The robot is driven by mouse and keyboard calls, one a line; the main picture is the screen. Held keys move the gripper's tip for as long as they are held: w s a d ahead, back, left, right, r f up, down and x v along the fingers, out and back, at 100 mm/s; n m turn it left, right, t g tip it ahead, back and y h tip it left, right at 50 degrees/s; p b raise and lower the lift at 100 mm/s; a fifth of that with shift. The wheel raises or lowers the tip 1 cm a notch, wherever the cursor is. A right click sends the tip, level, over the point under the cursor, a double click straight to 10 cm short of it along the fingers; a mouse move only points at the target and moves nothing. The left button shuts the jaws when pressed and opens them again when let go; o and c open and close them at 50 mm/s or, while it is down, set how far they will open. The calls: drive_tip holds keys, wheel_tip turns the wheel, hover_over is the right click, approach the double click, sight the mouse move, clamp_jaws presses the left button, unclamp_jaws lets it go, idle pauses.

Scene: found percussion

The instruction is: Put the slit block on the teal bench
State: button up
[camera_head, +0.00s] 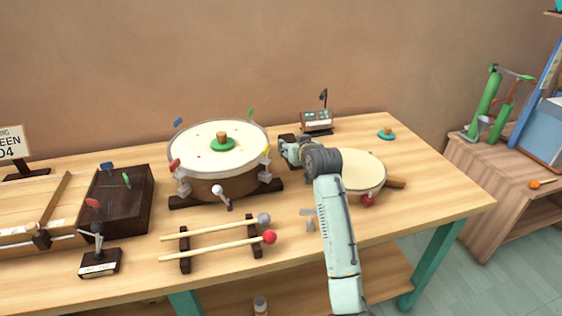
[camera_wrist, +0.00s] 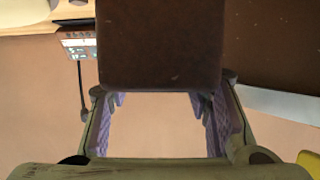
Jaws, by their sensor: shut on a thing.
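The dark brown slit block (camera_wrist: 160,45) fills the top middle of the wrist view, between my fingers; no slit shows on the face I see. In the head view only a small dark part of it (camera_head: 287,138) shows behind my gripper (camera_head: 289,150), between the big drum and the small meter box. My gripper is shut on the block. The teal bench (camera_head: 435,200) has a light wood top and teal legs. The gap between the block and the bench top, if any, cannot be told.
A large drum (camera_head: 222,180) stands left of my gripper, and a flat round drum (camera_head: 362,170) lies behind my arm. The meter box (camera_head: 316,122) is near the back edge. Two mallets (camera_head: 215,232) rest on a rack. The bench's right end is mostly clear.

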drive_tip(key=shift+f+p, duration=0.6)
drive_tip(key=shift+f, duration=2.6)
drive_tip(key=o, duration=1.1)
drive_tip(key=shift+r, duration=0.15)
